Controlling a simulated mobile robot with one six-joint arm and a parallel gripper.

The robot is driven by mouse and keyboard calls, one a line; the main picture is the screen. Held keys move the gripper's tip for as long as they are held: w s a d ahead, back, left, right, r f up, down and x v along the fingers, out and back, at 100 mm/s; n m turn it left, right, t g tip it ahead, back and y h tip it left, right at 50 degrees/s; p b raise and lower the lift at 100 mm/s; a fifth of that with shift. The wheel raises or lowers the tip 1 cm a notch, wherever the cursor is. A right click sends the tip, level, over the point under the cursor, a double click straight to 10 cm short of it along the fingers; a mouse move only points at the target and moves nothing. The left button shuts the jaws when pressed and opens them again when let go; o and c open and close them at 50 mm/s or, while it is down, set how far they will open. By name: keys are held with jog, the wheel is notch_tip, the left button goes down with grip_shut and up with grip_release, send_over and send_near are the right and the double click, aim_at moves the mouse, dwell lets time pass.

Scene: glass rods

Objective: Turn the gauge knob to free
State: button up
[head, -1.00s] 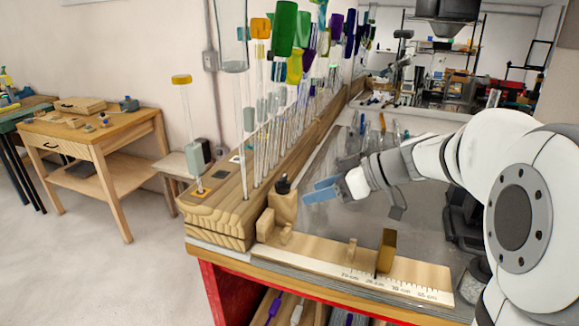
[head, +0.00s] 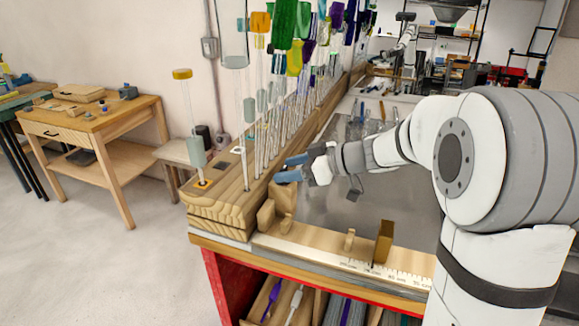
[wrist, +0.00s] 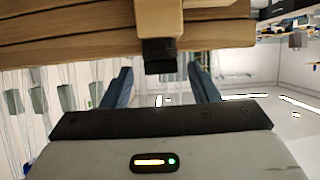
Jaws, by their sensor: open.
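The gauge is a pale wooden board (head: 325,257) with a printed scale along the bench's front edge. A wooden block (head: 283,198) stands at its left end. In the wrist view the block (wrist: 158,18) carries a black knob (wrist: 158,56). In the head view my gripper hides the knob. My gripper (head: 289,168) is open, its two blue fingers pointing left over the block. In the wrist view the fingers (wrist: 160,72) stand either side of the knob's end, with visible gaps. I cannot read the knob's setting.
A thick wooden rack (head: 225,190) with several upright glass rods stands close left of my gripper. The grey bench top (head: 345,205) behind is mostly clear nearby.

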jog(key=shift+c, duration=0.2)
jog(key=c, duration=0.9)
